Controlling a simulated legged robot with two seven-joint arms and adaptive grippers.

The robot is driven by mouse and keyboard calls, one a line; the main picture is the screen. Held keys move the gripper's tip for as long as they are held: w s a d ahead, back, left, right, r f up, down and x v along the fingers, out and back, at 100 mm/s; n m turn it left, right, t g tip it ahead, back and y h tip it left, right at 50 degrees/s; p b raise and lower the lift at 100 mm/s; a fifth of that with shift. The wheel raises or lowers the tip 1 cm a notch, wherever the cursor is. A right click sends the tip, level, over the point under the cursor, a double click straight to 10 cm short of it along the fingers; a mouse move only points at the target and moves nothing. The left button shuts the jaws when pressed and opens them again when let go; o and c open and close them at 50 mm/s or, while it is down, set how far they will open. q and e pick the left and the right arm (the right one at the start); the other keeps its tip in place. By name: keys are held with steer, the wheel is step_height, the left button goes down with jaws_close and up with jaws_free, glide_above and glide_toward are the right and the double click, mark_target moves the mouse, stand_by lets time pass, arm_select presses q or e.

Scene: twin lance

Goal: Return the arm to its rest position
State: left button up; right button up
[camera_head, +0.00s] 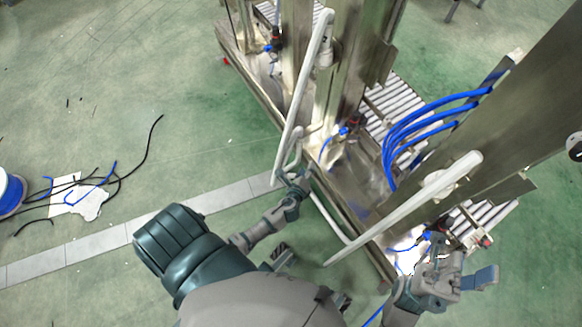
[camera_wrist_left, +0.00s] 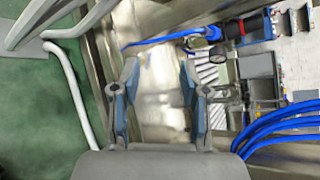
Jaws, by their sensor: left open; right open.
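My left arm reaches up from the lower left in the head view. Its gripper (camera_head: 298,186) is beside the lower bent end of the left white lance (camera_head: 303,95); the head view does not show clearly whether they touch. In the left wrist view the left gripper (camera_wrist_left: 157,80) has its two blue-padded fingers apart with nothing between them. White tubing (camera_wrist_left: 72,88) runs outside the fingers on the left there. My right gripper (camera_head: 470,280) is at the lower right in the head view, open, below the right white lance (camera_head: 410,205), with no object visible in it.
A metal machine frame (camera_head: 345,75) with posts stands close in front. Blue hoses (camera_head: 425,125) loop from the right post, and roller conveyors (camera_head: 395,105) lie behind. Loose cables (camera_head: 120,178) and a blue spool (camera_head: 10,193) lie on the green floor at left, which is otherwise mostly open.

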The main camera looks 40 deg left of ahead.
arm_select(q)
steer(key=shift+s+d+f+n+g, duration=0.3)
steer(key=shift+s+d+f+n, duration=0.1)
steer(key=shift+s+f, duration=0.1)
steer(key=shift+a+r, duration=0.1)
